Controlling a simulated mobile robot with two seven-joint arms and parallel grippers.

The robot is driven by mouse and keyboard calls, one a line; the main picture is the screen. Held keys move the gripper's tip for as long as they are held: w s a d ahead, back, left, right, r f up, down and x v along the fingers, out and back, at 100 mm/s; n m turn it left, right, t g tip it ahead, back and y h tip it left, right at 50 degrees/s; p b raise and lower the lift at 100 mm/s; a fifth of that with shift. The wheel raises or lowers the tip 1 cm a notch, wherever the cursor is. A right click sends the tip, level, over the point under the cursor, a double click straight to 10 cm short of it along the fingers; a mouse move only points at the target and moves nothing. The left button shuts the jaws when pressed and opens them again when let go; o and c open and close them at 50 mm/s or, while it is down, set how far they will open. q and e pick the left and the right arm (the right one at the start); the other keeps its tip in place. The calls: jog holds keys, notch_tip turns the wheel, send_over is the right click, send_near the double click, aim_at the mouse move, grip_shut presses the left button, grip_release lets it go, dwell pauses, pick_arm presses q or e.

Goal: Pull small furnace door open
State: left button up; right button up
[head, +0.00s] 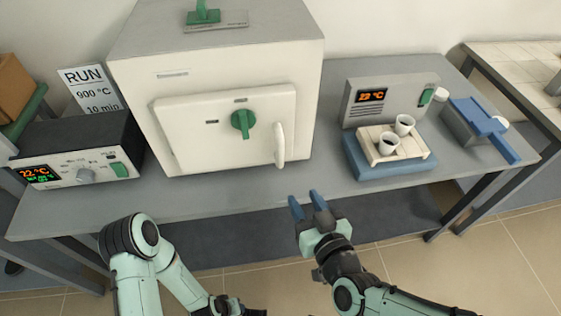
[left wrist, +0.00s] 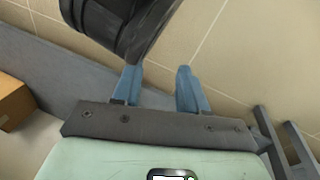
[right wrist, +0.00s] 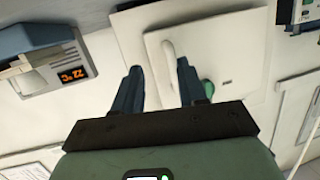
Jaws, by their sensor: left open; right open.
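A white box furnace (head: 215,60) stands at the back of the bench. Its front door (head: 190,130) is closed and carries a green knob (head: 243,123) and a white upright handle (head: 279,145) on the right side. My right gripper (head: 304,196) is open and empty, in front of the bench edge, below and right of the handle, apart from it. In the right wrist view, the handle (right wrist: 168,56) shows between and beyond the open fingers, with the door (right wrist: 215,50) behind. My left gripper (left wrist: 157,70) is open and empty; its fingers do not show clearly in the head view.
A control box (head: 75,155) stands on the left of the bench (head: 225,195). On the right are a grey unit with a display (head: 372,97), a blue base (head: 395,168) with two cups on a pale slab, and a blue-handled item (head: 485,125). The bench before the door is clear.

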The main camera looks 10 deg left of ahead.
jog(key=t+y+b, duration=0.1)
jog(key=t+b, duration=0.1)
send_near(282, 150)
jog(key=s, duration=0.2)
jog(key=shift+n, duration=0.4)
jog(key=x, duration=0.4)
jog(key=b+x, duration=0.1)
jog(key=x, duration=0.7)
jog(key=shift+w+d+r, duration=0.1)
jog(key=shift+w+d, duration=0.05)
jog(key=shift+w, duration=0.35)
pick_arm(q)
notch_tip(282, 150, down, 6)
jog(key=s+a+g, duration=0.1)
jog(key=s, duration=0.1)
jog(key=shift+a, duration=0.15)
pick_arm(e)
grip_shut()
